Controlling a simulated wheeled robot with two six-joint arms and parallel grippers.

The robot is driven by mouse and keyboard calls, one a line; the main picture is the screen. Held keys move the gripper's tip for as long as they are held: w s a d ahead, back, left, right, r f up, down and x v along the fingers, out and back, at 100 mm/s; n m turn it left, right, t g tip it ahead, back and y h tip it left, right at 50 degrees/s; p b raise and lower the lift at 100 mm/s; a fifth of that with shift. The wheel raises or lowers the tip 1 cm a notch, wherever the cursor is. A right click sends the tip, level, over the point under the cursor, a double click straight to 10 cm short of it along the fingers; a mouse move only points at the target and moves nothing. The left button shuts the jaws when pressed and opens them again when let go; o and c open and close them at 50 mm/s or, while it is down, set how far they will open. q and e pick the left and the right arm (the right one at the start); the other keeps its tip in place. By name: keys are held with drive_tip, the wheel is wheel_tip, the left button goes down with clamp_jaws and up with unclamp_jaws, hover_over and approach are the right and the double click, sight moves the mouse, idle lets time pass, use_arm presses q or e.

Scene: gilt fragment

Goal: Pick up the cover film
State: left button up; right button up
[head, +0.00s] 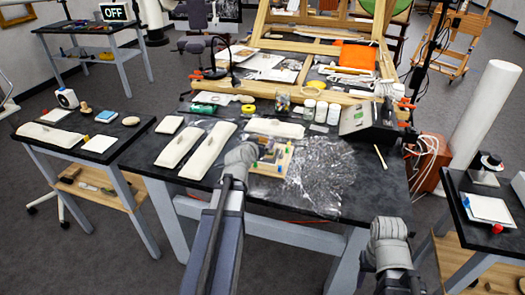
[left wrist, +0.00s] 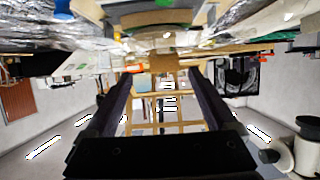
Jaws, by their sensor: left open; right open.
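A clear, crinkled, shiny film, which looks like the cover film (head: 325,180), lies on the front right of the dark work table. Shiny crinkled material (left wrist: 40,30) also shows along the top left of the left wrist view; I cannot tell if it is the same film. My left gripper (head: 243,150) is over the front of the table, left of the film, with its fingers hard to make out in the head view. The left wrist view shows its two dark fingers (left wrist: 162,75) apart and empty. My right gripper (head: 388,228) is by the table's front right edge, away from the film; its fingertips are unclear.
A small wooden tray (head: 283,168) with coloured corners stands between my left gripper and the film. Long pale pads (head: 205,152) lie left of it. Jars (head: 283,101) and a dark box (head: 371,123) stand behind the film. Side tables stand left and right.

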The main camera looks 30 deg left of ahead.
sight(262, 138)
use_arm(q)
drive_tip(key=x, duration=0.1)
drive_tip(key=b+x, duration=0.1)
drive_tip(key=x, duration=0.3)
drive_tip(key=shift+w+a+r+b, duration=0.1)
drive_tip(key=shift+a+r+b, duration=0.15)
drive_tip(key=shift+a+b, duration=0.1)
drive_tip(key=shift+r, duration=0.1)
drive_tip(key=shift+c, duration=0.2)
clamp_jaws()
